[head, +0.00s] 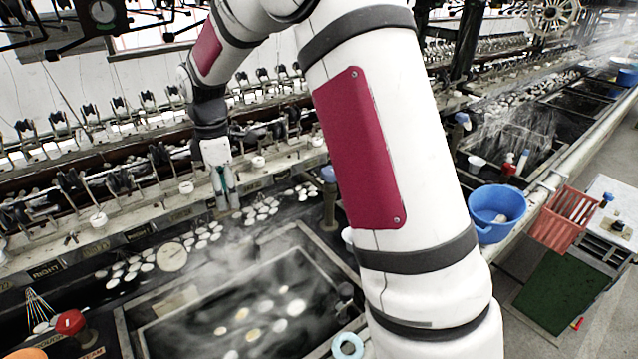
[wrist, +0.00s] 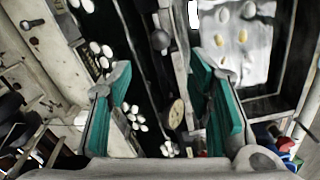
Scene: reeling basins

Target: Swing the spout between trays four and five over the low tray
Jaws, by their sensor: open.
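My gripper (head: 228,204) is open and empty, with teal fingers. It points down above the dark ledge with white cocoons, behind the steaming tray. In the wrist view its two fingers (wrist: 160,88) stand apart with nothing between them that they touch. The steaming tray (head: 332,262) holds water and floating cocoons; it also shows in the wrist view at the upper right (wrist: 268,104). A grey upright post (head: 330,205) stands at the tray's far right corner; I cannot tell whether it is the spout. In the wrist view a dark round knob (wrist: 160,40) lies beyond the fingers.
A reeling frame with several small pulleys (head: 150,160) runs behind the ledge. A blue basin (head: 497,214) and a red crate (head: 565,218) are at right. Steam blurs the tray.

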